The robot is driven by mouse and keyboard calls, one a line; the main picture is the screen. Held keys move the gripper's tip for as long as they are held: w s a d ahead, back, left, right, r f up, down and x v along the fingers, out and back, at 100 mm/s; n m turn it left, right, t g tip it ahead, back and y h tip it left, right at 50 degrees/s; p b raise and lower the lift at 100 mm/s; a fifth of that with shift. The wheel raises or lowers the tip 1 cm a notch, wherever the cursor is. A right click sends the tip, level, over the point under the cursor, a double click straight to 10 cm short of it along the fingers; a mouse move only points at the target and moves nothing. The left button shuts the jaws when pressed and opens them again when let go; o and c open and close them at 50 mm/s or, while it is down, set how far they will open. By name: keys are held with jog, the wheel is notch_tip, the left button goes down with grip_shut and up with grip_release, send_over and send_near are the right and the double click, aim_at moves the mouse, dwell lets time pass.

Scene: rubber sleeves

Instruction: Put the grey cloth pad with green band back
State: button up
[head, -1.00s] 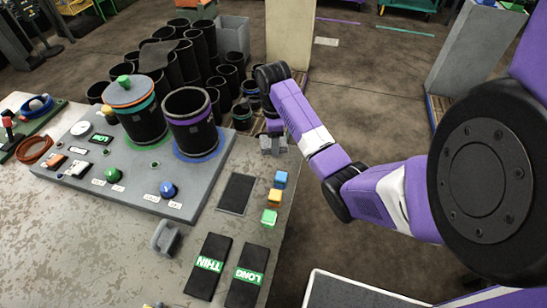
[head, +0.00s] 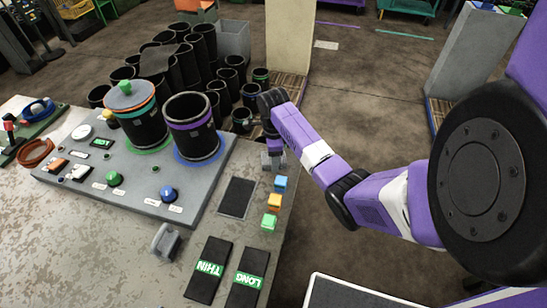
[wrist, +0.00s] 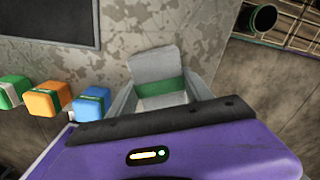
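The grey cloth pad with green band (wrist: 160,66) is between the two grey fingers of my gripper (wrist: 162,98) in the wrist view, with the fingers against its sides. In the head view my gripper (head: 273,162) is at the right edge of the bench, just beyond the blue block; the pad is too small there to tell from the fingers. I cannot tell how high the pad is above the bench. A dark flat rectangle (head: 237,197) lies bare on the bench, left of the coloured blocks; it also shows in the wrist view (wrist: 50,20).
A grey fixture (head: 60,176) holds two black sleeves (head: 192,125). Black THIN (head: 209,270) and LONG (head: 245,279) panels lie in front.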

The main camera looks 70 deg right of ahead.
jog(key=o, duration=0.4)
jog(key=shift+o, duration=0.2)
notch_tip(320, 180, up, 12)
jog(key=p, duration=0.2)
jog(key=shift+r, duration=0.2)
dwell(0.6)
